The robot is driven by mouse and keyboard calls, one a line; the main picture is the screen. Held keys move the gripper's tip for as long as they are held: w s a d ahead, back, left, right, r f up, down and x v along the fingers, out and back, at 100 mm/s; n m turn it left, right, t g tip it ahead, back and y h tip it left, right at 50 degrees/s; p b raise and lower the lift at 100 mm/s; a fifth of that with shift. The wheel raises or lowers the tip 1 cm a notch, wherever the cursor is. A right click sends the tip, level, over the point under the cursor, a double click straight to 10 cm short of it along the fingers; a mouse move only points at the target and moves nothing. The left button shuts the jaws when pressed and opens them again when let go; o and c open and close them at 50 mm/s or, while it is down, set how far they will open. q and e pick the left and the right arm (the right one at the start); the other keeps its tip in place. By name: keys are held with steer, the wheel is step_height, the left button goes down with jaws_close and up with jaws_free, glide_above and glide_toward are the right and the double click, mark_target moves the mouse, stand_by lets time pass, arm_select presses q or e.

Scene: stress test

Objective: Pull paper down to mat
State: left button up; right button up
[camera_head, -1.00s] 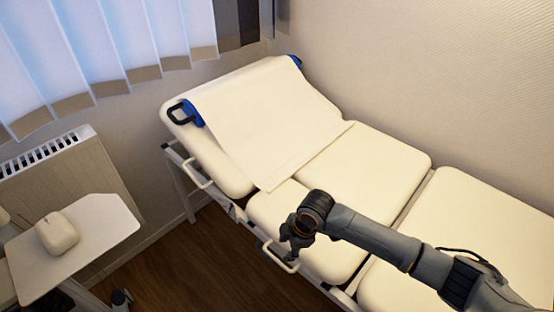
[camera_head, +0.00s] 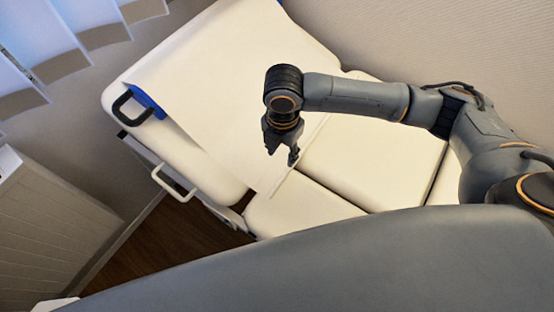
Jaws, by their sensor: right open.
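The white paper (camera_head: 215,75) lies over the raised head section of the cream examination bed and runs down to a straight lower edge near the joint with the middle section. A blue paper holder (camera_head: 148,102) with a black handle shows at its upper left. My right gripper (camera_head: 281,158) is open and points down over the lower part of the paper, near its bottom edge. I cannot tell whether it touches the paper. The mat (camera_head: 300,208), the bed's cream padded surface, continues below the paper. My left gripper is not in view.
A metal side handle (camera_head: 174,184) sticks out at the bed's left side. A large grey part of my own body covers the bottom of the view.

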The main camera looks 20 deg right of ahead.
glide_above(281, 177)
steer(key=f, duration=0.5)
steer(key=shift+s, duration=0.25)
steer(key=f, duration=0.7)
steer(key=shift+w, duration=0.25)
steer(key=shift+f, duration=0.4)
steer(key=shift+c, duration=0.4)
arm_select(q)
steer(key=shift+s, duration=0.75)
arm_select(e)
jaws_close()
